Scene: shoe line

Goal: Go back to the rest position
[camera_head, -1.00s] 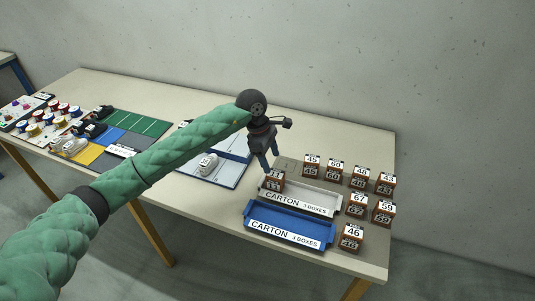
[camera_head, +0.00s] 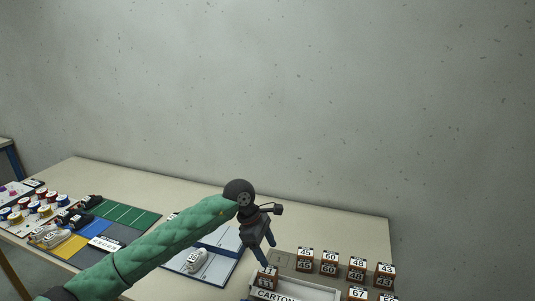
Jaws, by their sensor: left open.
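My left gripper (camera_head: 257,252) is open above the table, its fingers pointing down. A small brown box with a white label (camera_head: 267,277) stands just below the fingertips, at the left end of the white carton tray (camera_head: 318,288). I cannot tell whether the fingertips touch it. My green left arm reaches in from the lower left. My right gripper is not in view.
Several numbered brown boxes (camera_head: 329,262) stand right of the gripper. A white shoe (camera_head: 195,261) lies on a white and blue board to the left. Shoes and spools (camera_head: 38,207) fill the far left. The table (camera_head: 330,226) is bare behind.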

